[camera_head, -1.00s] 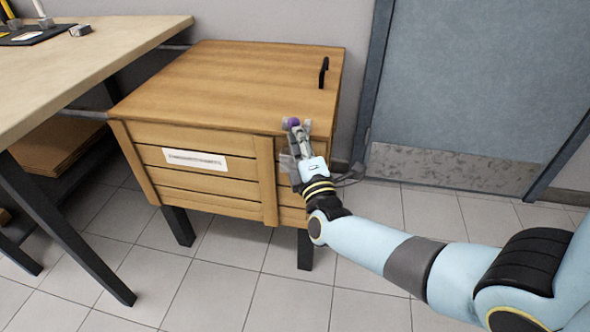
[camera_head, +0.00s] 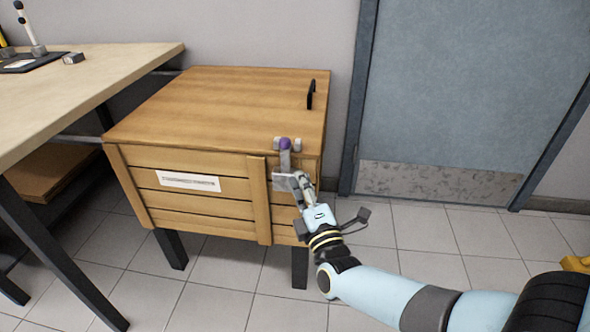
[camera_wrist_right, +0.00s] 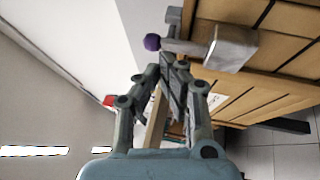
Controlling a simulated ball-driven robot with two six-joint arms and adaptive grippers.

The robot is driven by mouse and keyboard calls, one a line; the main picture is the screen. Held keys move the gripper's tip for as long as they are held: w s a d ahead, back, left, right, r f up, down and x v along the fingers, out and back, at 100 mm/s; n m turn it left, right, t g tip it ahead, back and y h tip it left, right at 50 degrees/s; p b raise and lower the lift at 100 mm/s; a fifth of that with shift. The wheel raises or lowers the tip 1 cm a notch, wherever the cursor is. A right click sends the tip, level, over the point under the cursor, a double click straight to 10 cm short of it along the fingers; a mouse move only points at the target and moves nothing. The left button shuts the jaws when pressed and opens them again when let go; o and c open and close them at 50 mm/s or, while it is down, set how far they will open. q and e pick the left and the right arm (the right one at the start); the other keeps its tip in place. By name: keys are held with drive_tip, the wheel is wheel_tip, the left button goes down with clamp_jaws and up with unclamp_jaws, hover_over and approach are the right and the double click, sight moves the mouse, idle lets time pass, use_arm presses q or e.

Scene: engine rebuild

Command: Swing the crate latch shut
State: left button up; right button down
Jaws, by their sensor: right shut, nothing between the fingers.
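The wooden crate (camera_head: 220,100) stands on dark legs with its lid down. Its metal latch (camera_head: 285,162) is at the front right, with a purple knob (camera_head: 285,144) on top. The latch arm stands upright from its grey plate, and the knob sits between two small grey catch blocks at the lid's front edge. My right gripper (camera_head: 298,178) is shut and empty, low beside the latch plate on its right. In the right wrist view my fingertips (camera_wrist_right: 174,62) are close to the latch arm (camera_wrist_right: 185,47); I cannot tell whether they touch. My left gripper is not in view.
A black handle (camera_head: 311,94) stands on the lid's right side. A workbench (camera_head: 90,85) with a dark tray is at the left. A grey door (camera_head: 460,90) is at the right. The tiled floor (camera_head: 420,240) in front of the door is clear.

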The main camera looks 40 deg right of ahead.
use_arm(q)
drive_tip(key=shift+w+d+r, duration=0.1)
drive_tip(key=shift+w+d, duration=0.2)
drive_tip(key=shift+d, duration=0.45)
use_arm(e)
drive_tip(key=v, duration=0.6)
drive_tip(key=shift+s+a, duration=0.2)
drive_tip(key=shift+s, duration=0.1)
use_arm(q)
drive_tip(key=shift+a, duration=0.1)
use_arm(e)
drive_tip(key=shift+f, duration=0.1)
